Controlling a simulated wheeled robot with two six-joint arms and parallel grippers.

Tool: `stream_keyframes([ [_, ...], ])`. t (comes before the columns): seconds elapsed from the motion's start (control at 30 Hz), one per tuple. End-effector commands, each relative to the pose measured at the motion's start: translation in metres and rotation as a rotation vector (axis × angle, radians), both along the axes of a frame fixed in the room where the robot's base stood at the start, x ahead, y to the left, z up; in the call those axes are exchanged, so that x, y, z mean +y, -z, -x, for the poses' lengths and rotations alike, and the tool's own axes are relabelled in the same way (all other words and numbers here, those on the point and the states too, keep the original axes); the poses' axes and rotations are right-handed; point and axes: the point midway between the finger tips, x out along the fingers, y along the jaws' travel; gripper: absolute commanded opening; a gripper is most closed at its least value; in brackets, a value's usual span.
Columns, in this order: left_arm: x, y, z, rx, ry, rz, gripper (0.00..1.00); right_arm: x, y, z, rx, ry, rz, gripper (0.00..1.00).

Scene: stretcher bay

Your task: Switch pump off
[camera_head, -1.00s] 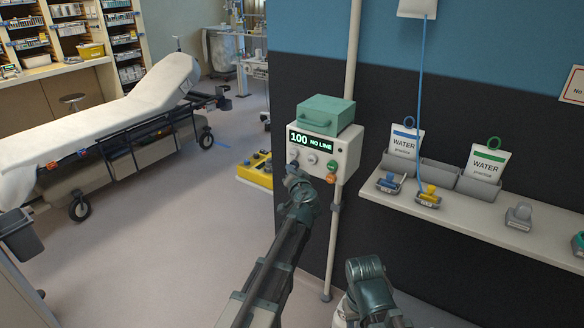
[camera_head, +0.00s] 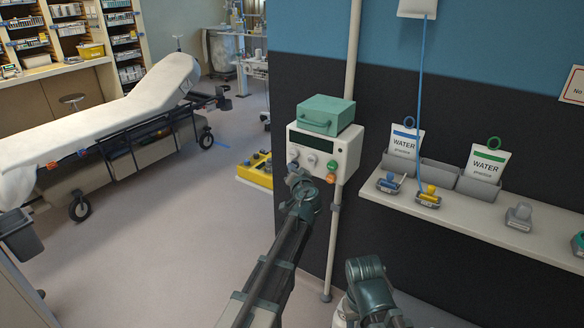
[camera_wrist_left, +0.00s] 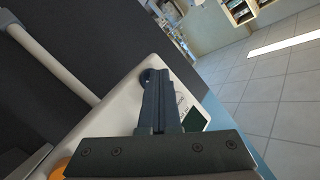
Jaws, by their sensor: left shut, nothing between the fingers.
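The pump (camera_head: 345,152) is a white box on a pole, with a dark, blank display (camera_head: 313,143) and several knobs on its front. A green case (camera_head: 326,115) sits on top of it. An orange knob (camera_head: 330,178) is at its lower right front. My left gripper (camera_head: 292,172) is shut and empty, at the lower left of the pump's front, by a dark bluish knob (camera_head: 293,166). In the left wrist view the shut fingers (camera_wrist_left: 152,85) reach to a dark round knob (camera_wrist_left: 147,76); I cannot tell whether they touch it. My right arm shows at the bottom, its fingers hidden.
A shelf (camera_head: 475,223) at the right holds water bags and clamps. A blue line hangs above it. A yellow box (camera_head: 256,169) stands on the floor behind the pump. A stretcher (camera_head: 110,115) is at the left. The floor between is clear.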

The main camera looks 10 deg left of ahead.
Motion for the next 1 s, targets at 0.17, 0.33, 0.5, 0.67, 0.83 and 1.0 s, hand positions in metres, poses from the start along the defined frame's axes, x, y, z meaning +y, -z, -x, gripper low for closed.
stream_keyframes([
  [0.17,-0.001,0.000,0.000,0.000,0.001,0.000,0.00,0.000,0.000,0.000,0.000,0.000,0.000,0.45],
  [0.33,0.000,0.000,0.001,0.000,0.001,0.000,0.00,0.000,0.000,0.000,0.000,0.000,0.000,0.45],
  [0.5,0.002,0.000,0.007,-0.001,0.002,0.000,0.00,0.000,0.000,0.000,0.000,0.000,0.000,0.45],
  [0.67,0.002,0.000,0.008,-0.001,0.002,0.000,0.00,0.000,0.000,0.000,0.000,0.000,0.000,0.45],
  [0.83,0.003,0.000,0.009,0.000,0.001,0.000,0.00,0.000,0.000,0.000,0.000,0.000,0.000,0.45],
  [1.0,0.006,0.000,0.017,0.000,0.001,0.000,0.00,0.000,0.000,0.000,0.000,0.000,0.000,0.45],
])
